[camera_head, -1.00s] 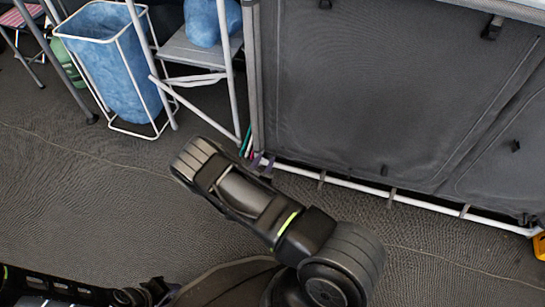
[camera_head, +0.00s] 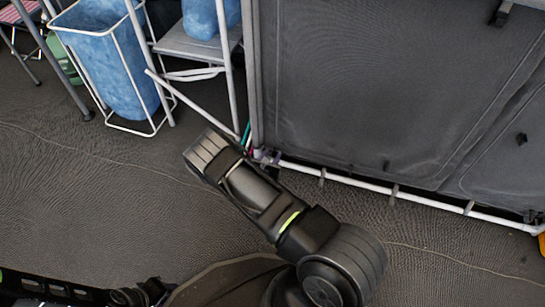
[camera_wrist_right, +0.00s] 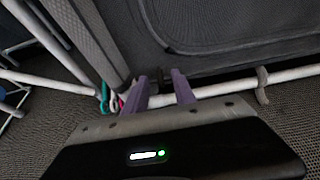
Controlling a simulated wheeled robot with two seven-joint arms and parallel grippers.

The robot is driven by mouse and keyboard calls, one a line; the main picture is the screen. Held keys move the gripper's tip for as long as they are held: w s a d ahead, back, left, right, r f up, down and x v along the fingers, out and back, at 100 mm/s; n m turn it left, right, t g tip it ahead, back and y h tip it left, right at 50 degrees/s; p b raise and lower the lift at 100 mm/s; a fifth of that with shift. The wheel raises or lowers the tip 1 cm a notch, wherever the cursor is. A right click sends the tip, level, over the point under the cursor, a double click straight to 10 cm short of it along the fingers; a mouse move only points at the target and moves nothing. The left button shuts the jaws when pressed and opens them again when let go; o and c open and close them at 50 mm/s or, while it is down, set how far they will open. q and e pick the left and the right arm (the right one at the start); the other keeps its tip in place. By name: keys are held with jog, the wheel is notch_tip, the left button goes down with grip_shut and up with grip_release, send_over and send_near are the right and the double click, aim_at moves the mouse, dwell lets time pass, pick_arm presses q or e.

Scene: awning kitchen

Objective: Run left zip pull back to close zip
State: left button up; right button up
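The dark grey fabric cabinet (camera_head: 360,80) fills the upper right of the head view, with curved seams on its front. My right gripper shows at its lower left corner in the head view (camera_head: 265,155). In the right wrist view, the right gripper's purple fingers (camera_wrist_right: 160,90) stand apart, open, in front of the cabinet's lower edge. A small dark piece (camera_wrist_right: 157,78) shows between and beyond the fingers; I cannot tell whether it is the left zip pull. No contact with it is visible. My left gripper is not clearly seen; only dark links of mine show at bottom left.
A white tube (camera_head: 345,180) runs along the cabinet's bottom. Green and red pieces (camera_wrist_right: 108,100) sit by its left corner. A blue bin (camera_head: 110,70) in a white frame and a grey step (camera_head: 195,45) stand left. The floor (camera_head: 90,190) in front is clear.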

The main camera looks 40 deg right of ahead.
jog(key=shift+w+d+f, duration=0.15)
jog(key=shift+w+d, duration=0.1)
jog(key=shift+d, duration=0.15)
jog(key=shift+c, duration=0.3)
grip_shut()
dwell(0.9)
